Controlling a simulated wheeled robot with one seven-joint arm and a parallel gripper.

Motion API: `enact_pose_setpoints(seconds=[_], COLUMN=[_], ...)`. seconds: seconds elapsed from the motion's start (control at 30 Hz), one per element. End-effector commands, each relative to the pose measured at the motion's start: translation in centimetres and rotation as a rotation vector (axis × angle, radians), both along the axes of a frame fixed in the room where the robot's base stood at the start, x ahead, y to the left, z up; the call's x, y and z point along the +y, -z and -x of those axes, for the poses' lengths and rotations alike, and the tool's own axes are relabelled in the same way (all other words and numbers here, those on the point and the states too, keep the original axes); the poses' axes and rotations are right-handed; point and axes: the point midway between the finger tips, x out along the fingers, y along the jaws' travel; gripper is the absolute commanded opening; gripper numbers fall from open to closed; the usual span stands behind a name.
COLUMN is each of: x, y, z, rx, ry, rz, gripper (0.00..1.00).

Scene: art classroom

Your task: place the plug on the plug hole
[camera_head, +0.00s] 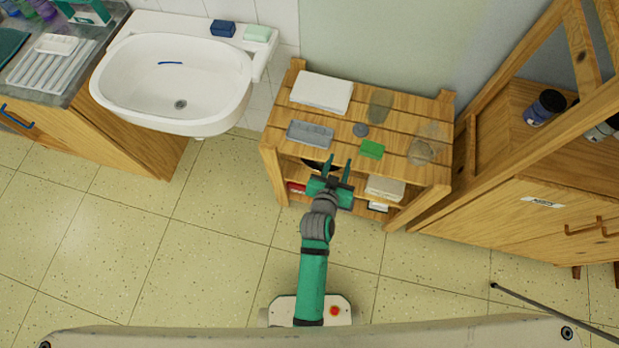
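A small grey round disc (361,130), which looks like the plug, lies on the slatted top of the wooden shelf unit (400,115). The plug hole (180,104) is a small grey drain in the bottom of the white sink (135,85) at the upper left; nothing covers it. My gripper (339,161) is at the front edge of the shelf top, below and slightly left of the disc in the picture. Its two green fingers point toward the shelf and stand apart. Nothing shows between them. Its height above the shelf is hard to tell.
On the shelf top, a grey tray-like block (310,133), a green block (371,149), white paper (321,92) and two see-through vessels (380,105) (422,151) surround the disc. A blue mark (170,63) shows in the sink. A wooden cabinet (510,200) stands right. Floor is clear at left.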

Motion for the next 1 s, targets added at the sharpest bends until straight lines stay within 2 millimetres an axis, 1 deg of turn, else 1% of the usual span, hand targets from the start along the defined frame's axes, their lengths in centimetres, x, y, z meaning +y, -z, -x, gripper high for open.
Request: enact_pose_setpoints(seconds=[0.03, 0.17, 0.2, 0.27, 0.4, 0.47, 0.6, 0.7, 0.8, 0.9, 1.0], x=[1.2, 3.7, 4.5, 5.5, 7.4, 8.1, 9.2, 9.8, 10.1, 10.2, 10.2], y=[0.4, 0.1, -0.1, -0.7, -2.4, -3.4, -6.2, -8.5, -10.7, -12.5, -13.8], z=[2.2, 6.7, 8.1, 10.2, 14.9, 16.9, 21.2, 23.9, 26.0, 27.5, 28.3], rx=[0.003, -0.016, -0.023, -0.035, -0.061, -0.075, -0.106, -0.129, -0.151, -0.167, -0.18], ry=[-0.031, -0.105, -0.126, -0.156, -0.216, -0.24, -0.284, -0.308, -0.326, -0.336, -0.34], rz=[-0.001, 0.001, 0.0, 0.002, 0.005, 0.006, 0.012, 0.018, 0.024, 0.031, 0.035], gripper=[0.35, 0.35, 0.35, 0.35, 0.35, 0.35, 0.35, 0.35, 0.35, 0.35, 0.35])
